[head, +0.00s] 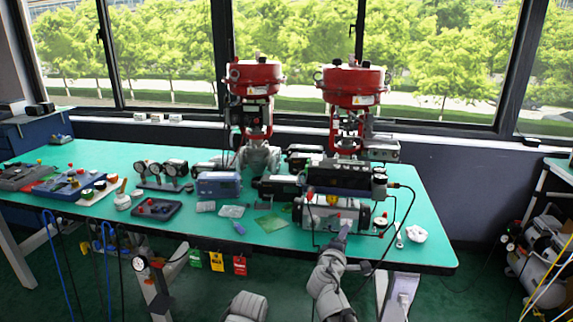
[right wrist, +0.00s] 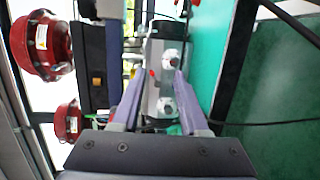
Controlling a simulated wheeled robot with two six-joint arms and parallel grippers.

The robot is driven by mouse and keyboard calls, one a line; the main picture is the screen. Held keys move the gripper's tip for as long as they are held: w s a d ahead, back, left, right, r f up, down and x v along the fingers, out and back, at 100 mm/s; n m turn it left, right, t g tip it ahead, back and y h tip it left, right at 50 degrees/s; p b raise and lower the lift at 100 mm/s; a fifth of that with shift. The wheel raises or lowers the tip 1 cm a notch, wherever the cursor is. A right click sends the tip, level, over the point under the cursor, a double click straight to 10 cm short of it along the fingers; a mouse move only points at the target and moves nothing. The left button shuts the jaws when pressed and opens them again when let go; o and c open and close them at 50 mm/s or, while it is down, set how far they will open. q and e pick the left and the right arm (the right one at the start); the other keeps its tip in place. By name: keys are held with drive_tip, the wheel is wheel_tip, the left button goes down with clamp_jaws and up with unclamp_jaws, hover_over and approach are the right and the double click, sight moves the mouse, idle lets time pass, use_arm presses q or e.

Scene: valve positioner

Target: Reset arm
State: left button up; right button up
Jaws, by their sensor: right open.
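My right gripper (head: 344,232) is in front of a silver-grey valve positioner unit (head: 322,212) near the front edge of the green table (head: 228,238). In the right wrist view my right gripper (right wrist: 158,85) is open, with its two fingers apart. Between and beyond them are the grey unit's face (right wrist: 152,62) and round metal fittings (right wrist: 168,105). I cannot tell whether the fingers touch anything. Two red-topped valve actuators (head: 254,72) (head: 352,80) stand behind the unit. A grey part of my left arm shows at the bottom, but its gripper does not.
A black manifold (head: 340,178) sits behind the unit. Black cables loop at its right, near a crumpled white cloth (head: 416,234). A blue-grey box (head: 218,185), gauges (head: 160,168) and trays fill the left. Coloured tags (head: 217,262) hang from the front edge.

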use_arm(q)
wheel_tip(320, 180, up, 18)
drive_tip(key=p, duration=1.5)
use_arm(e)
drive_tip(key=s+a+m+g+y, duration=0.3)
drive_tip(key=s+a+g, duration=0.4)
drive_tip(key=s, duration=0.5)
drive_tip(key=s+a+m+g+y, duration=0.3)
drive_tip(key=s+a+m+g, duration=0.3)
drive_tip(key=s+a, duration=0.3)
drive_tip(key=s+g, duration=0.1)
drive_tip(key=s, duration=0.3)
drive_tip(key=shift+s+a, duration=0.25)
